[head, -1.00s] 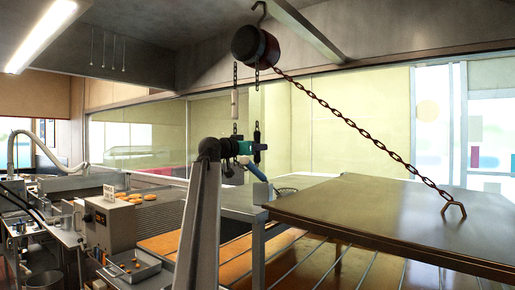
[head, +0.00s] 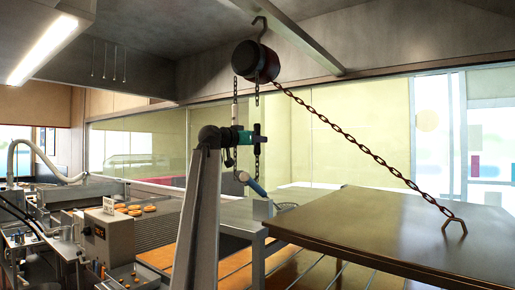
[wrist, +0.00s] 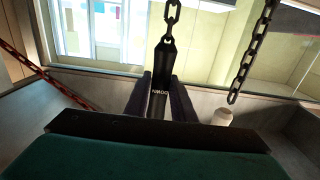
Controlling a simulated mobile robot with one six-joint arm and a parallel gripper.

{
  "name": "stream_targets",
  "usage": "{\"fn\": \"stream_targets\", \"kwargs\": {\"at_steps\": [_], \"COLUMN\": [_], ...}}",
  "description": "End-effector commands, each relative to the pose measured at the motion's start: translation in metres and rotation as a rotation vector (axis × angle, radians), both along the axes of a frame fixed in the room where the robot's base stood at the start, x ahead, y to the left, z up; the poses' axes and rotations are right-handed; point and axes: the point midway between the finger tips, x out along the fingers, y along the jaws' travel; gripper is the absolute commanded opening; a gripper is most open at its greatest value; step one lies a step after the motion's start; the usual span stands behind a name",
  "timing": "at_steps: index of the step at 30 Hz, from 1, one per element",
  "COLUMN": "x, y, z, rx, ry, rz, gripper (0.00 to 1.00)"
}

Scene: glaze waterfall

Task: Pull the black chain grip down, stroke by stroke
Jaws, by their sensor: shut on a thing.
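In the head view my gripper (head: 257,139) is on the hanging chain below the round hoist drum (head: 250,60). There the grip is hard to tell from the fingers. A second chain (wrist: 240,75) hangs to the right, with a pale grip (wrist: 222,117) near its lower end.
A rusty chain (head: 365,150) slants from the drum to a bracket on a broad metal plate (head: 400,225) at right. A steel counter (head: 225,214) stands behind my arm. A machine with pastries (head: 118,236) stands at left.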

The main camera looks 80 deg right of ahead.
Motion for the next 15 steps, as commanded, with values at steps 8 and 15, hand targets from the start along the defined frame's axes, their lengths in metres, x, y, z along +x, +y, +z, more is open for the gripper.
{"fn": "stream_targets", "kwargs": {"at_steps": [8, 15], "x": [-0.002, -0.002], "y": [0.000, 0.001], "z": [0.037, 0.057], "rx": [0.002, 0.001], "ry": [0.004, 0.004], "rz": [-0.005, -0.005], "gripper": [0.00, 0.00]}}
